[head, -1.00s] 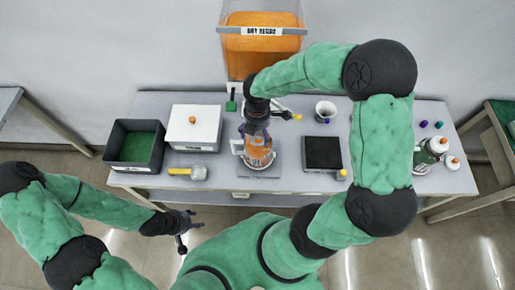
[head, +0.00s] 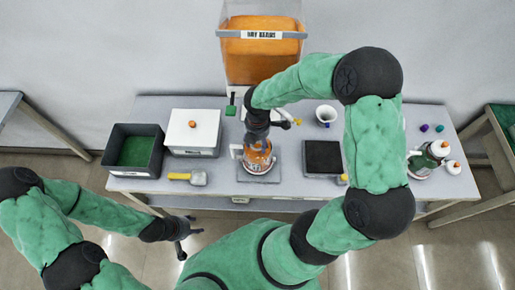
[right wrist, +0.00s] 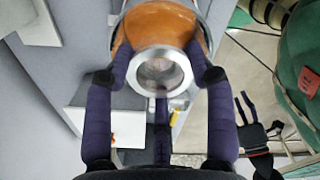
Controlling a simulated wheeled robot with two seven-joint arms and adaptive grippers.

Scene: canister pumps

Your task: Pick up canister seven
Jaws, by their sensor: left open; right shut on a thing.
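The canister (head: 258,160) has orange contents and stands on a grey square plate (head: 272,176) in the middle of the table. No number can be read on it. My right gripper (head: 257,141) reaches down on it from above and hides its top in the head view. In the right wrist view the fingers of my right gripper (right wrist: 160,76) are closed on both sides of the canister (right wrist: 136,27), by its metal ring end. I cannot tell whether it is lifted. My left gripper (head: 190,230) is open and empty in front of the table.
A hopper of orange material (head: 262,45) stands behind the canister. To the left are a dark bin (head: 118,170), a white box (head: 193,130) and a yellow-handled scoop (head: 198,178). To the right are a black pad (head: 323,157), a white cup (head: 326,113) and several bottles (head: 438,149).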

